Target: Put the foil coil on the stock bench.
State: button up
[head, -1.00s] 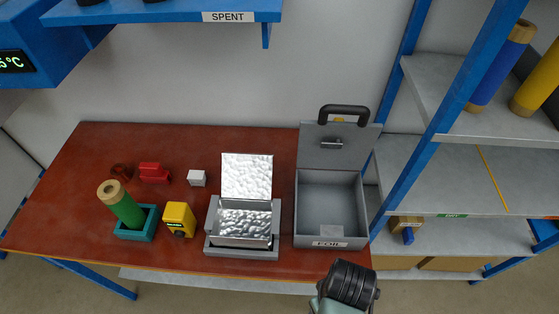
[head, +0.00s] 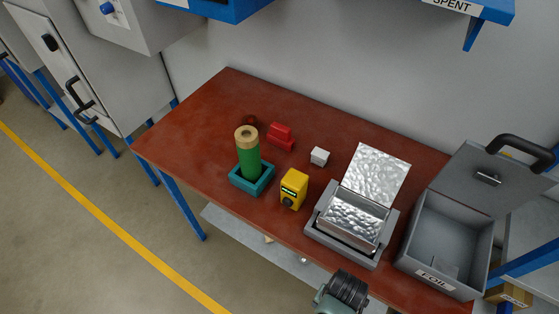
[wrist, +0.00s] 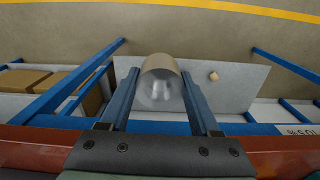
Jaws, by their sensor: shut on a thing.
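My gripper (wrist: 160,76) shows in the wrist view, with its two blue fingers on either side of a short cylinder with a dull beige side and a shiny silver end. This looks like the foil coil (wrist: 160,88), and the fingers are shut on it. It is held above the floor and a low grey shelf, beyond the edge of a red-brown bench. I cannot tell which surface is the stock bench; the red-brown bench (head: 205,115) fills the middle of the head view.
Open floor (head: 75,235) lies left.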

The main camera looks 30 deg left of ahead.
aim_at(190, 144)
jog(key=k+j, duration=0.1)
jog(key=j, duration=1.2)
jog(key=k+j, duration=0.15)
jog(key=j, duration=0.5)
